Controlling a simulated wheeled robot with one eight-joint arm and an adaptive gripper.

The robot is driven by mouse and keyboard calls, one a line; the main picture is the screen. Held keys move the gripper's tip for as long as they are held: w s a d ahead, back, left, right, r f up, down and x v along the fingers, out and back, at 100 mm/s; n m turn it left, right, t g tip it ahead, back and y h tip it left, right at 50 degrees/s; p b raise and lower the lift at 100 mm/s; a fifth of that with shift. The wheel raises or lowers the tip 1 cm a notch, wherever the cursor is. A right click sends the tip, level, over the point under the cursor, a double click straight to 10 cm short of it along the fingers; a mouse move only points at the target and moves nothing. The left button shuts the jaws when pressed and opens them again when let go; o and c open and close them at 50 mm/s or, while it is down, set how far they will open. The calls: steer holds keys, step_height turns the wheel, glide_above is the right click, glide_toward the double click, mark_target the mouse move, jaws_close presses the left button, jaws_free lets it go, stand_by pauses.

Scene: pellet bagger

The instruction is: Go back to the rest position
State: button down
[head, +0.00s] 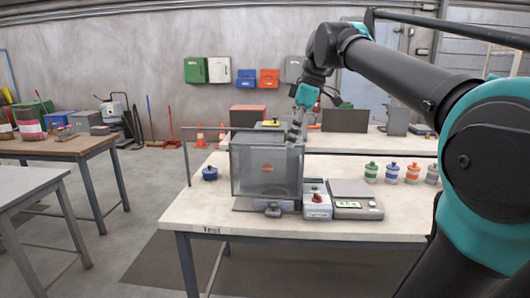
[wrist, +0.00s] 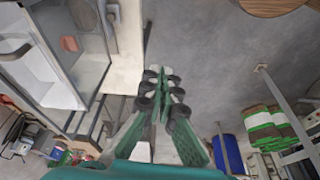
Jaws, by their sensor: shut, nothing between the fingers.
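My gripper (wrist: 163,76) is shut and empty, its green fingers together in the middle of the wrist view. In the head view my arm reaches in from the right and bends down, with the gripper (head: 296,130) at the back right of a grey see-through box (head: 262,172) on the table (head: 215,205). The box partly hides the gripper's lower end, so I cannot tell its exact gap. In the wrist view the box (wrist: 75,45) is at the upper left and the fingers are over the floor, apart from it.
A red-button control box (head: 317,203) and a scale (head: 354,200) stand right of the box. A blue pot (head: 209,173) is on its left. Several lidded jars (head: 392,173) line the table's right side. A thin post rail (head: 186,155) rises at the left edge.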

steer(key=s+d+f+m+t+h, duration=0.1)
steer(key=s+d+f+m, duration=0.2)
steer(key=f, duration=0.7)
steer(key=d+f+m+t, duration=0.1)
steer(key=d+f+m, duration=0.25)
steer(key=f, duration=0.65)
steer(key=s+d+f+m+h, duration=0.15)
steer(key=f+m, duration=0.25)
steer(key=f, duration=0.7)
steer(key=s+d+f+m+t, duration=0.1)
steer(key=s+d+f+m, duration=0.2)
steer(key=s+f, duration=0.4)
step_height(320, 180, down, 2)
steer(key=shift+s+d+f+m+h, duration=0.1)
steer(key=shift+s+d+m+h, duration=0.25)
steer(key=shift+m, duration=0.5)
